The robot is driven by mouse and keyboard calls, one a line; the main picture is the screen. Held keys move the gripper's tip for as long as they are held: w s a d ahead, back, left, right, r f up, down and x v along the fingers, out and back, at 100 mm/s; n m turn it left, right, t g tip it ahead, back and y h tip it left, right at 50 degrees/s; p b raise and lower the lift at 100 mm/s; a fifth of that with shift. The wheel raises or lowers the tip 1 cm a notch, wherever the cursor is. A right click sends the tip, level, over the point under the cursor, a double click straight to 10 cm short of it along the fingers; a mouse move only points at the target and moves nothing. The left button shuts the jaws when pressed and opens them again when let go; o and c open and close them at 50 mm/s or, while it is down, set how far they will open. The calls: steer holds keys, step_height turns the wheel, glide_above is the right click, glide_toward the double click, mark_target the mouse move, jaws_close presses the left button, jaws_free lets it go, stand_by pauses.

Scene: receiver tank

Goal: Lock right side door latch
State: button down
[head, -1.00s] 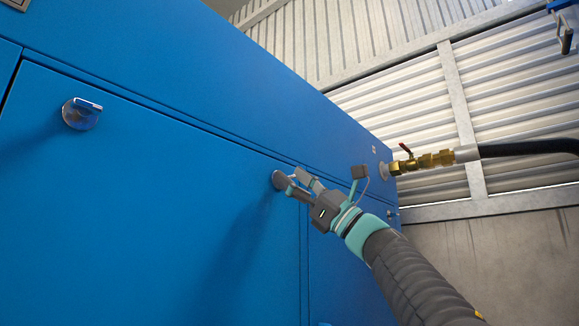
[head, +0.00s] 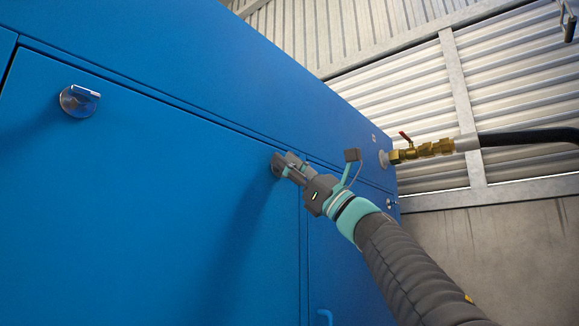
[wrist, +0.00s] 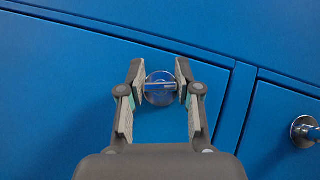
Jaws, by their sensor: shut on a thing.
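A round metal latch (wrist: 158,99) with a small bar handle sits near the upper right corner of a blue door panel (head: 150,200). My gripper (head: 282,165) reaches it from the lower right and mostly hides it in the head view. In the wrist view my gripper (wrist: 160,76) has one finger on each side of the latch, shut on its handle. The handle lies about level across the wrist picture. A second latch (head: 79,101) is at the same door's upper left, apart from my gripper.
A brass valve (head: 425,150) with a red lever and black hose (head: 530,137) juts out right of my gripper. Another latch (wrist: 305,131) is on the neighbouring door at right.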

steer(key=m+t, duration=0.1)
steer(key=m, duration=0.1)
steer(key=m+t+h+b, duration=0.1)
steer(key=m+t, duration=0.1)
steer(key=shift+f, duration=0.2)
steer(key=shift+r+m+t+h+b, duration=0.1)
steer(key=shift+m+t+h+b, duration=0.25)
steer(key=shift+m+t+h, duration=0.6)
steer(key=shift+r+m+t+h+b, duration=0.1)
steer(key=shift+m+t+h+b, duration=0.25)
steer(key=shift+m+t, duration=1.1)
steer(key=c, duration=0.8)
jaws_free()
steer(key=shift+d, duration=0.1)
steer(key=v, duration=1.2)
